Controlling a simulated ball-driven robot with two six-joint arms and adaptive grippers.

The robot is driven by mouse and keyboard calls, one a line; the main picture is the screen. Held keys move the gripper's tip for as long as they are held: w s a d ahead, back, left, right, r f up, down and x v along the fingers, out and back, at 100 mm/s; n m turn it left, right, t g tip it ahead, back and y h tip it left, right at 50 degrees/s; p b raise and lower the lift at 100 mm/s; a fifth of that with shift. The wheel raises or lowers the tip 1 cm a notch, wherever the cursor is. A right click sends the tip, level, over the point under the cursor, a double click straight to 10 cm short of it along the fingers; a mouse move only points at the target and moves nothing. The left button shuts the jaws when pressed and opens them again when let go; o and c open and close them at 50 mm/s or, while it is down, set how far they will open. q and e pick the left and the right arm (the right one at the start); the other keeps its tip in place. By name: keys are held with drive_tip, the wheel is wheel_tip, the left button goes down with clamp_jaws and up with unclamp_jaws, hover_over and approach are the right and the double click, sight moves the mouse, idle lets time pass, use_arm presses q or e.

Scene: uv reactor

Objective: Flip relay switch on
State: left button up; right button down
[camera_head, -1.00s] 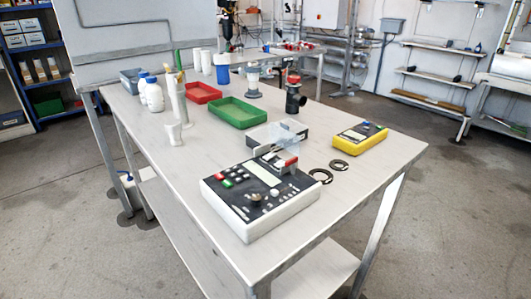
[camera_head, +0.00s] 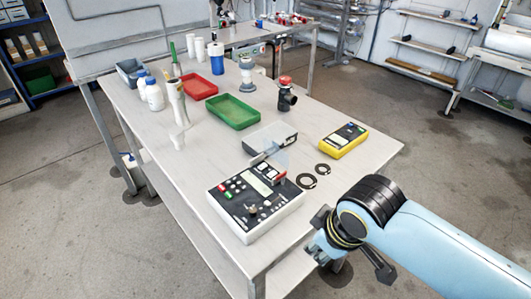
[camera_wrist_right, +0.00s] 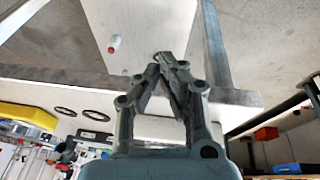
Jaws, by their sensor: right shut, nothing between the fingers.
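A white control box with a dark top panel (camera_head: 223,202) sits near the front corner of the table. It carries green and red buttons, a display, a knob and a red switch (camera_head: 279,176) at its right rear, by a raised clear flap (camera_head: 281,158). Whether the switch is on or off is too small to tell. My right gripper (camera_head: 318,250) is beyond the table's right front edge, right of the box and apart from it. In the right wrist view the gripper's fingertips (camera_wrist_right: 163,63) meet, shut and empty. My left gripper is not in view.
Two black rings (camera_head: 307,181) and a yellow meter (camera_head: 344,141) lie right of the box. White bottles (camera_head: 154,95) stand at left.

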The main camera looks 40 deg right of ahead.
drive_tip(key=w+r+n, duration=0.1)
drive_tip(key=w+r, duration=0.2)
drive_tip(key=w+r+n+t+p, duration=0.1)
drive_tip(key=w+r+n, duration=0.1)
drive_tip(key=w+r, duration=0.1)
drive_tip(key=w+r+n+p, duration=0.1)
drive_tip(key=w+r+n, duration=0.1)
drive_tip(key=w, duration=0.3)
drive_tip(key=shift+r+t+y, duration=0.3)
drive_tip(key=shift+r+t, duration=0.1)
drive_tip(key=w+r+n+t+p, duration=0.2)
drive_tip(key=w+r+n, duration=0.3)
drive_tip(key=w+r, duration=0.3)
drive_tip(key=w, duration=0.2)
drive_tip(key=shift+w+r+y, duration=0.25)
drive_tip(key=shift+w+y, duration=0.15)
drive_tip(key=shift+d, duration=0.1)
drive_tip(key=b, duration=0.8)
approach(255, 158)
drive_tip(key=w+f, duration=0.1)
drive_tip(key=w, duration=0.1)
drive_tip(key=w+f, duration=0.2)
drive_tip(key=shift+a, duration=0.4)
drive_tip(key=shift+d+f, duration=0.2)
drive_tip(key=shift+f, duration=0.8)
drive_tip(key=shift+f, duration=0.1)
